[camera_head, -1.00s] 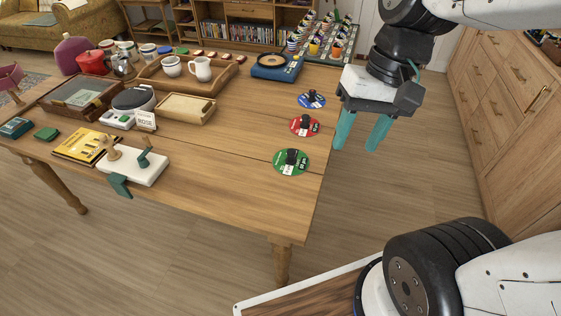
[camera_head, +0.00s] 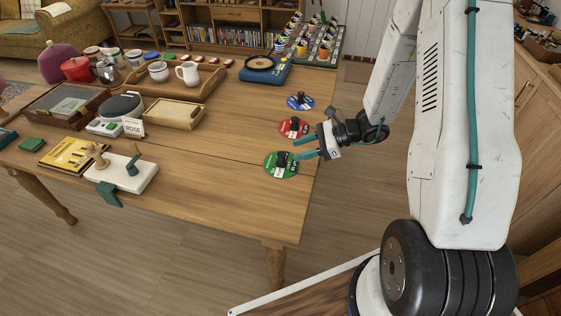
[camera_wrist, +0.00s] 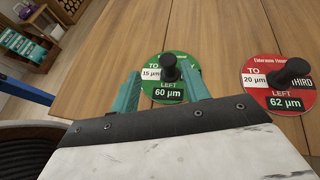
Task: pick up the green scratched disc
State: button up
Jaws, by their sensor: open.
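The green disc (camera_head: 287,168) lies flat near the right edge of the wooden table, with a black knob (camera_wrist: 170,68) standing at its middle. In the wrist view the green disc (camera_wrist: 155,93) carries labels reading 15 µm and 60 µm. My gripper (camera_head: 296,149) is open and empty. Its two teal fingers point at the green disc from the right. In the wrist view the fingers (camera_wrist: 165,92) stand to either side, with the knob just beyond and between their tips. I cannot tell whether they touch the disc.
A red disc (camera_head: 292,127) with a black knob lies close behind the green one; it also shows in the wrist view (camera_wrist: 280,90). A blue disc (camera_head: 301,101) lies farther back. A white board (camera_head: 130,177) is at left. The table's middle is clear.

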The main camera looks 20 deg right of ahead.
aim_at(282, 155)
jog(key=shift+w+d+f+m, duration=0.1)
jog(key=shift+d+f+m, duration=0.1)
jog(key=shift+f, duration=0.2)
jog(key=shift+d+f+m, duration=0.1)
jog(key=shift+f+m, duration=0.1)
jog(key=shift+f, duration=0.15)
jog(key=shift+w+f+t, duration=0.15)
jog(key=shift+f+t, duration=0.1)
jog(key=shift+t, duration=0.05)
jog(key=x, duration=0.7)
jog(key=shift+w+a+f, duration=0.1)
jog(key=shift+w+f, duration=0.1)
jog(key=shift+f, duration=0.05)
jog(key=c, duration=0.9)
jog(key=shift+c, duration=0.2)
